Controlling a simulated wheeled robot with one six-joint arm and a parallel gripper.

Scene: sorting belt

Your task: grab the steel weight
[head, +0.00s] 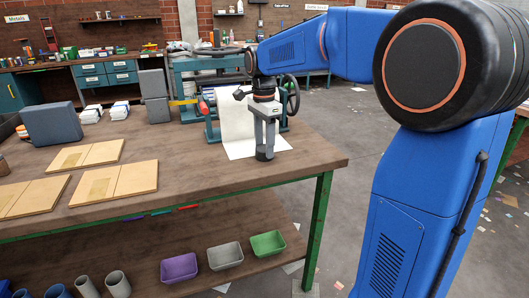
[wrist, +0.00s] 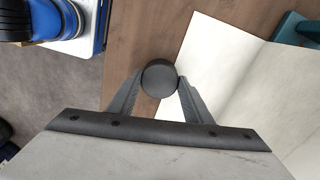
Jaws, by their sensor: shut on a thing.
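The steel weight (wrist: 160,77) shows in the wrist view as a dark grey round top between the two fingers of my gripper (wrist: 158,92). The fingers touch it on both sides, and my gripper is shut on it. In the head view, my gripper (head: 265,142) points straight down near the right end of the wooden table. The weight (head: 264,154) is a small dark cylinder at the fingertips, upright and at the table top. I cannot tell whether its base touches the surface.
A white sheet (head: 236,128) hangs from a roll and spreads on the table (head: 205,165) beside the weight. Wooden boards (head: 135,178) lie to the left. Purple, grey and green bins (head: 268,243) stand on the lower shelf. The table's right edge is close by.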

